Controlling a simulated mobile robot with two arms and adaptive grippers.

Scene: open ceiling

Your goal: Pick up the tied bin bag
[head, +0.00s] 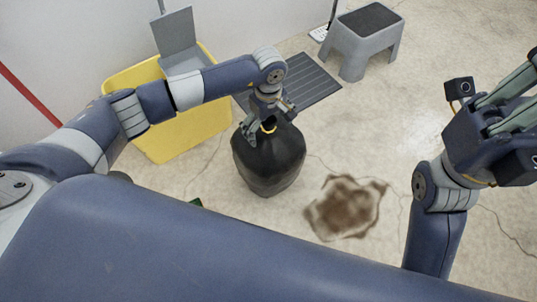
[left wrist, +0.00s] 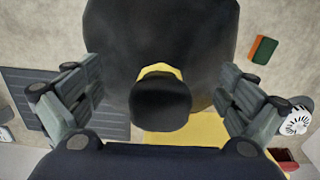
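The tied bin bag (head: 268,160) is black with a yellow tie and stands upright on the floor in the middle of the head view. In the left wrist view its rounded knot top (left wrist: 160,105) and yellow tie (left wrist: 160,71) are in the centre, with the bag's dark body (left wrist: 160,30) behind. My left gripper (head: 268,117) is at the top of the bag. Its fingers are spread on both sides of the knot, with visible gaps, so it is open. My right gripper (head: 507,100) is raised at the right, away from the bag; its fingertips are unclear.
A yellow bin (head: 190,128) stands behind and left of the bag. A dark ribbed mat (head: 308,80) lies behind it, and a grey step stool (head: 362,40) stands farther back. A brown stain (head: 345,208) marks the floor on the right. A green and orange block (left wrist: 262,50) lies near the bag.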

